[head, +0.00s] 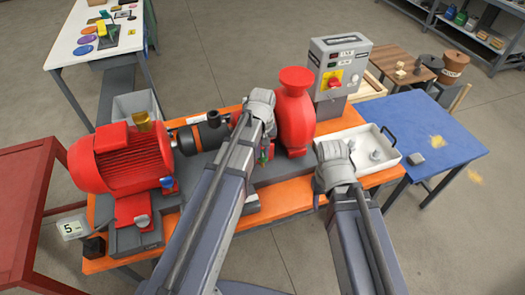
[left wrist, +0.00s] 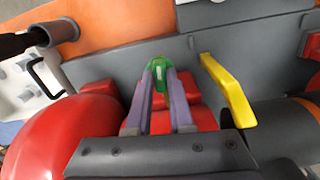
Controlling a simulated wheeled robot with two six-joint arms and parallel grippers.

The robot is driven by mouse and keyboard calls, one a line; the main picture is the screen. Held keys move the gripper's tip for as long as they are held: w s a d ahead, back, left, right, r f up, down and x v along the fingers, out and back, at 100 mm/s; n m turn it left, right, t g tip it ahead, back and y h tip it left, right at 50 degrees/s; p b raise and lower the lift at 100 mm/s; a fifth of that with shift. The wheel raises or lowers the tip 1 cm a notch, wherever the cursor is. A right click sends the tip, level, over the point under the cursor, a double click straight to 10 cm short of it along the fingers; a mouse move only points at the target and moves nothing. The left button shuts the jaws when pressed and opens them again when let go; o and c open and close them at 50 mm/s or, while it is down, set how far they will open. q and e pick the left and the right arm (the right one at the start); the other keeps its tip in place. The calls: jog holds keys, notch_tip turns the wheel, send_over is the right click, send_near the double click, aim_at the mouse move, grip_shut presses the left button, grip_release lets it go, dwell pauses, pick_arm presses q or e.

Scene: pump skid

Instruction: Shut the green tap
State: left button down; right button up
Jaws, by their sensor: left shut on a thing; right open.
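The green tap (left wrist: 160,61) shows in the left wrist view between the fingertips of my left gripper (left wrist: 161,85). The two fingers are closed on its green handle, one on each side. In the head view a bit of green (head: 264,152) shows beside the red pump (head: 295,115), just below the end of my left arm, which hides most of it. I cannot tell how far the handle is turned. My right gripper (head: 333,168) hangs over the front of the skid, right of the pump, and holds nothing that I can see; its fingers are mostly hidden.
A yellow lever (left wrist: 229,90) stands close to the right of the green tap in the left wrist view. A red motor (head: 130,155) is at the left of the orange skid. A control box (head: 340,65) stands behind, and a white tray (head: 392,160) is at right.

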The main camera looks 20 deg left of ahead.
pick_arm(q)
jog(key=m, duration=1.2)
jog(key=shift+m, duration=2.2)
jog(key=c, duration=0.8)
grip_release()
jog(key=shift+r, duration=0.15)
